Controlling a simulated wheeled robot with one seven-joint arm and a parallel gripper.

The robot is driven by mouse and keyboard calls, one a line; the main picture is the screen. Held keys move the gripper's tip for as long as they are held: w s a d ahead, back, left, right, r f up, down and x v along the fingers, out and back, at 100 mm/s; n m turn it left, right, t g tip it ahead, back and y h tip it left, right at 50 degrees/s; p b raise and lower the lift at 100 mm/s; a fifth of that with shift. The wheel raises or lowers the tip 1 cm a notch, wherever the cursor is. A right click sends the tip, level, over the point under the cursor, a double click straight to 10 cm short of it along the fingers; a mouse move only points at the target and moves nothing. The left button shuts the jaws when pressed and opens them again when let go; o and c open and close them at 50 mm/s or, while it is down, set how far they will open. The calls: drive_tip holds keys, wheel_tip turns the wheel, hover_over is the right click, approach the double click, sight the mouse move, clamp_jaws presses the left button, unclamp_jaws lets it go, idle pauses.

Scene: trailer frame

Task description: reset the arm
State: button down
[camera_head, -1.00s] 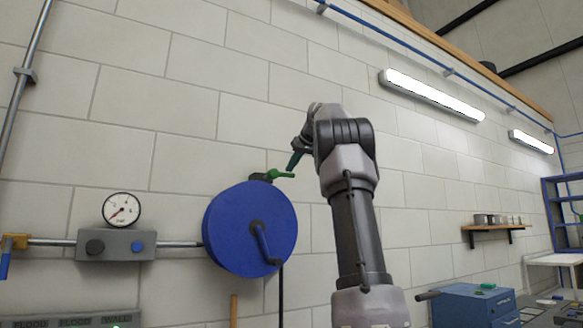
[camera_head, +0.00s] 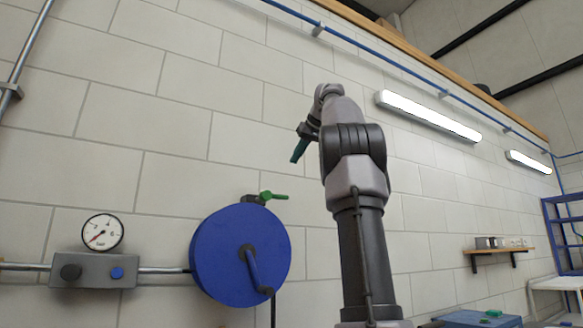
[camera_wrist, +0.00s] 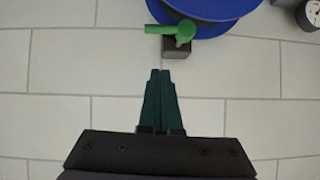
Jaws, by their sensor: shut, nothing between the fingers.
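My arm rises in the middle of the head view, with my gripper (camera_head: 298,152) at its upper left end, pointing down and left in front of the block wall. In the wrist view my gripper (camera_wrist: 161,74) has its two dark green fingers together and empty. The green valve handle (camera_head: 273,195) on top of the blue hose reel (camera_head: 212,254) is below the gripper and apart from it. The handle also shows in the wrist view (camera_wrist: 170,31), beyond the fingertips, with the blue reel (camera_wrist: 205,8) behind it.
A pressure gauge (camera_head: 103,232) stands on a grey regulator box (camera_head: 95,270) on a pipe at the left. A lamp (camera_head: 428,115) is on the wall to the right. A small shelf (camera_head: 499,250) is at the lower right. The wall around the gripper is bare.

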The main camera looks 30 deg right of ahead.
drive_tip(key=shift+s+r, duration=0.25)
drive_tip(key=shift+s, duration=0.1)
idle(0.4)
drive_tip(key=s+a+f+m+g, duration=0.1)
drive_tip(key=s+a+f, duration=0.5)
drive_tip(key=f, duration=0.9)
drive_tip(key=s+a+f+m+g, duration=0.1)
drive_tip(key=s+a+f, duration=0.6)
drive_tip(key=f, duration=0.8)
drive_tip(key=s+a+f+m+g+y, duration=0.1)
drive_tip(key=s+a+f, duration=0.6)
drive_tip(key=f, duration=0.8)
drive_tip(key=s+m+g, duration=0.1)
drive_tip(key=s, duration=0.2)
drive_tip(key=shift+s+f, duration=0.2)
drive_tip(key=shift+s, duration=0.05)
